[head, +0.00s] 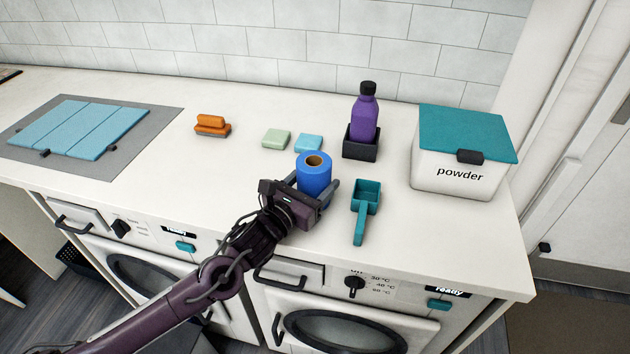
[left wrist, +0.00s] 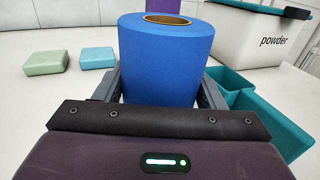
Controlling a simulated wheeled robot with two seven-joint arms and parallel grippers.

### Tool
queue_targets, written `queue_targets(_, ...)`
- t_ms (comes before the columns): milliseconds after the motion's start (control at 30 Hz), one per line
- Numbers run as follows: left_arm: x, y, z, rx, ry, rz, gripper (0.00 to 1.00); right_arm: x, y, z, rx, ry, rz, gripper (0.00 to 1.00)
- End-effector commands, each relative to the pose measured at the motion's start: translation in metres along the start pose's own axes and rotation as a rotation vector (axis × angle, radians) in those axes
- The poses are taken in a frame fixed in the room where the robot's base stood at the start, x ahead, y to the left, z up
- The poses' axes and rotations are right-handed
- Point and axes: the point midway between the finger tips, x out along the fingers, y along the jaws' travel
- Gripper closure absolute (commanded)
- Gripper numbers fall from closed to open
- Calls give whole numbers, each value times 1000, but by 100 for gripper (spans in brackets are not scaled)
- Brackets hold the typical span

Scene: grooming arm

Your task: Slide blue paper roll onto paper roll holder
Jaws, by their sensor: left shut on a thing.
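A blue paper roll (head: 314,172) with a brown core stands upright at the middle of the white counter. My left gripper (head: 306,194) is shut on it from the front, with a finger on each side. In the left wrist view the blue roll (left wrist: 166,60) sits upright between the two dark fingers (left wrist: 163,92). Its lower end is hidden behind my gripper, so I cannot tell whether it touches the counter. No paper roll holder can be made out in either view. My right gripper is not in view.
A teal scoop (head: 365,197) lies just right of the roll. Green (head: 276,139) and light blue (head: 308,143) blocks, a purple bottle (head: 365,118) in a dark holder (head: 359,149) stand behind. A powder box (head: 450,180) is at right, an orange brush (head: 211,124) at left. The counter's left-middle is clear.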

Motion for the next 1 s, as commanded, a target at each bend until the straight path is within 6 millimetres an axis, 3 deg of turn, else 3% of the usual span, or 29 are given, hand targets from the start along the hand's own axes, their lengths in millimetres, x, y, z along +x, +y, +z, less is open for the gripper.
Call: queue_targets(1000, 0, 0, 44, 0, -1, 0, 76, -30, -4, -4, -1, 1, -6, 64)
